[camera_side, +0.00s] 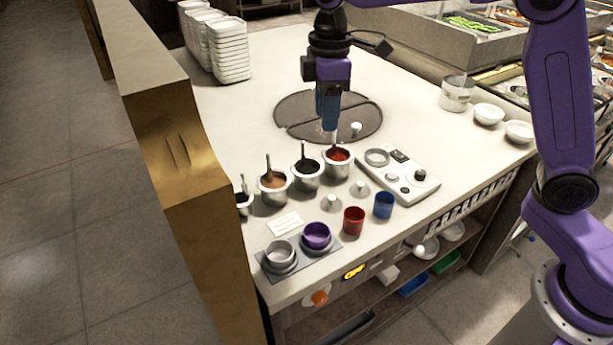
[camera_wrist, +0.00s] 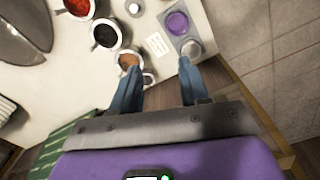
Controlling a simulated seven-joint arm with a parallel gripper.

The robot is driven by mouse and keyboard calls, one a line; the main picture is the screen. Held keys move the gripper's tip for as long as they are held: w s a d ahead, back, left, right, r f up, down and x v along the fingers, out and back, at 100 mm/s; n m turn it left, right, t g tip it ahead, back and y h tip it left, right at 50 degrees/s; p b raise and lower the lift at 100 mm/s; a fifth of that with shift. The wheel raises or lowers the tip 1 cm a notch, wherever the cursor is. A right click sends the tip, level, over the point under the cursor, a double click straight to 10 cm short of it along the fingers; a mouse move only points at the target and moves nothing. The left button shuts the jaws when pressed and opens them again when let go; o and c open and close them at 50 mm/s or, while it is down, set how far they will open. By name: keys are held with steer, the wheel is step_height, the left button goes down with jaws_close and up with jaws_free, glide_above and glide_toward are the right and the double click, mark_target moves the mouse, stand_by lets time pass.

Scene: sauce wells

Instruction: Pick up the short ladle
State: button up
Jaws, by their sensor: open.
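Several metal sauce pots stand in a row, each with a dark upright handle: one with red sauce (camera_side: 338,158), one with black (camera_side: 306,174), one with orange-brown (camera_side: 273,188), and one at the left end (camera_side: 243,204), partly hidden by the brass-coloured wall. I cannot tell which handle is the short ladle's. My gripper (camera_side: 328,127) points down, open and empty, by the red-sauce pot in the side view. In the wrist view my gripper (camera_wrist: 160,68) has its fingers spread, with the orange-brown pot (camera_wrist: 128,61) by the left fingertip.
A grey tray (camera_side: 302,256) holds a grey cup and a purple cup (camera_side: 316,235). A red cup (camera_side: 353,220), a blue cup (camera_side: 383,204) and a white panel with knobs (camera_side: 420,186) stand right of the pots. The brass-coloured wall (camera_side: 170,150) borders the left.

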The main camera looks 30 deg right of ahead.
steer(key=w, duration=0.9)
glide_above(304, 141)
steer(key=shift+n, duration=0.4)
step_height(304, 141, down, 14)
steer(key=shift+s+r, duration=0.1)
steer(key=shift+s, duration=0.05)
steer(key=shift+w+f, duration=0.2)
steer(key=shift+f, duration=2.75)
jaws_close()
